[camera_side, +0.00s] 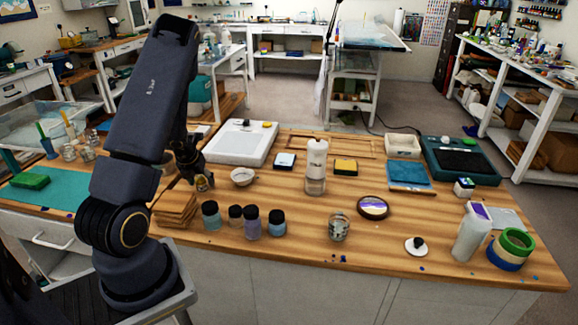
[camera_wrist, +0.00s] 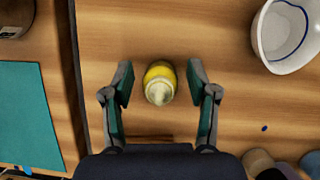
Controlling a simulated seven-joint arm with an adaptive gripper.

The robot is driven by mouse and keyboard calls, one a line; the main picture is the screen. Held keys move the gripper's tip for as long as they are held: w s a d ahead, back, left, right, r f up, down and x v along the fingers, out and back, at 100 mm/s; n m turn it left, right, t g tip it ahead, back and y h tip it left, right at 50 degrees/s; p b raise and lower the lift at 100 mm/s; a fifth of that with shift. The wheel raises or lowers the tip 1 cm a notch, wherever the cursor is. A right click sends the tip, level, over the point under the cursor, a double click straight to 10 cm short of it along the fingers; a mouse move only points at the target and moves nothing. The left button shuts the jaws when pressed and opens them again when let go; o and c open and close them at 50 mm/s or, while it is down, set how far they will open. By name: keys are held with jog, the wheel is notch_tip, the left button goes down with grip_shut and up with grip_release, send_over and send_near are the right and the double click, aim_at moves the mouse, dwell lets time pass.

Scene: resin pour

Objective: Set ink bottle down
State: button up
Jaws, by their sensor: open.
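The ink bottle (camera_wrist: 159,84) is small and yellow with a pale tip, and it stands upright on the wooden table. It also shows in the side view (camera_side: 202,184), partly hidden by my gripper (camera_side: 193,168). In the wrist view my gripper (camera_wrist: 160,80) is open. Its two green-padded fingers are on the left and right of the bottle, with a gap on each side.
A white bowl (camera_side: 242,177) stands just right of the bottle. Wooden boards (camera_side: 175,210) are stacked in front of it. Several jars (camera_side: 251,223) stand in a row at the front. A white hotplate-like device (camera_side: 240,143) is behind.

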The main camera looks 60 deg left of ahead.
jog(key=v, duration=1.2)
jog(key=w+d+r+m+t+h, duration=0.2)
jog(key=w+d+r+m, duration=0.3)
jog(key=d+m, duration=0.5)
jog(key=w+d+r+m+t+h, duration=0.15)
jog(key=w+d+r+m, duration=0.3)
jog(key=d+m, duration=0.55)
jog(key=s+d+r+m, duration=0.3)
jog(key=d+m, duration=0.3)
jog(key=m, duration=0.7)
jog(key=s+d+r+m, duration=0.4)
jog(key=s+d+m, duration=0.2)
jog(key=m, duration=0.7)
jog(key=shift+s+d+r+g, duration=0.2)
jog(key=shift+s+d+g, duration=0.15)
jog(key=shift+d, duration=0.25)
